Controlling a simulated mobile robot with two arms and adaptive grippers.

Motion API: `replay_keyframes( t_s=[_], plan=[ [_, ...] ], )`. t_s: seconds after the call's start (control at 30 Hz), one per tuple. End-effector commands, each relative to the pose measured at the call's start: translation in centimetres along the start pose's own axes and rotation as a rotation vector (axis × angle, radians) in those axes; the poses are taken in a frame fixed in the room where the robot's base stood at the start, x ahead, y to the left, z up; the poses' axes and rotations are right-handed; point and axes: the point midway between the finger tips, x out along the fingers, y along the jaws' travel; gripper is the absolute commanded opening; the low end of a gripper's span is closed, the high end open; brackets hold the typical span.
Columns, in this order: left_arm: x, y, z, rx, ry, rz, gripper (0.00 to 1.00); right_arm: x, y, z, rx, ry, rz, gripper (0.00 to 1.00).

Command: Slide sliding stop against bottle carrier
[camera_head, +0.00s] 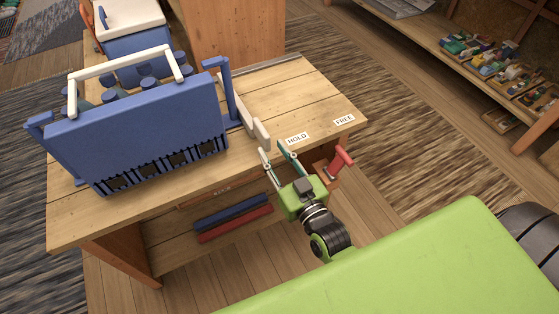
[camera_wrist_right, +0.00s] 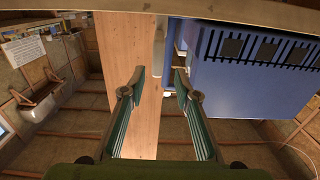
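The blue bottle carrier (camera_head: 140,130) stands on the wooden table (camera_head: 300,90) at the left, with a white handle and several blue bottles. A white sliding stop (camera_head: 254,124) lies just right of the carrier's blue end post; I cannot tell whether they touch. My right gripper (camera_head: 276,150) is open and empty at the table's front edge, close to the stop's near end. In the right wrist view, the open fingers (camera_wrist_right: 160,80) point toward a pale piece, likely the stop (camera_wrist_right: 159,42), with the carrier (camera_wrist_right: 240,75) at the right. My left gripper is not in view.
A HOLD label (camera_head: 298,138) and a FREE label (camera_head: 344,120) lie on the table. A red-handled tool (camera_head: 341,161) sits at the front edge, right of my gripper. Blue and red bars (camera_head: 232,212) lie on a lower shelf. The table's back right is clear.

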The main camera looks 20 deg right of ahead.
Motion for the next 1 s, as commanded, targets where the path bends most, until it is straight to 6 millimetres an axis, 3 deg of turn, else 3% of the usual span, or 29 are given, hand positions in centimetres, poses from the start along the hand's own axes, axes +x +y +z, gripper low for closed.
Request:
replay_keyframes(
  t_s=[0.1,0.3,0.87,1.0],
  plan=[
    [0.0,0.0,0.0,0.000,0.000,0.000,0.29,-1.8,-0.1,0.1,0.000,-0.002,-0.001,0.29],
    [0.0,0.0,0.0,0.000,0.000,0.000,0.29,-3.1,-0.1,0.0,0.000,0.000,-0.002,0.29],
    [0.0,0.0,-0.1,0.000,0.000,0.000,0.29,-3.2,-0.1,0.0,0.000,-0.001,-0.002,0.29],
    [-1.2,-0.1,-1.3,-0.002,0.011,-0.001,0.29,-3.2,-0.4,0.7,-0.003,-0.058,-0.019,0.29]
  ],
)
